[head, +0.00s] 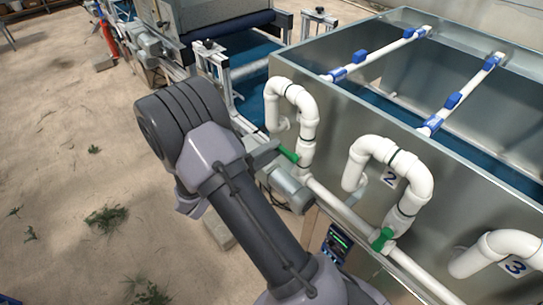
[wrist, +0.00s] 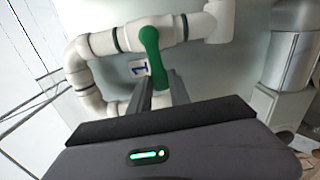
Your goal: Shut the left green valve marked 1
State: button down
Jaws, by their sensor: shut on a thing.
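The green valve handle marked 1 (wrist: 150,45) sits on a white pipe. In the wrist view it runs from its round hub down to between the fingers of my gripper (wrist: 160,82). The label 1 (wrist: 139,68) is on the metal wall just left of the handle. In the head view the green handle (head: 289,154) shows at the foot of the left white pipe loop, with my gripper (head: 278,150) at its left end. My gripper is shut on the handle's free end. My arm hides part of the pipe below.
Another green valve (head: 382,239) and the label 2 (head: 390,178) are on the middle pipe loop; a third loop (head: 496,247) marked 3 is at right. A metal tank (head: 345,110) stands behind the pipes. The floor at left (head: 60,150) is mostly clear.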

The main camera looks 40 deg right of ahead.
jog(key=shift+r+m, duration=0.3)
jog(key=shift+m, duration=0.2)
jog(key=c, duration=1.2)
grip_release()
jog(key=s+a+p, duration=0.1)
jog(key=a+p, duration=0.1)
jog(key=a, duration=1.5)
jog(key=shift+s+a, duration=0.15)
jog(key=shift+s, duration=0.05)
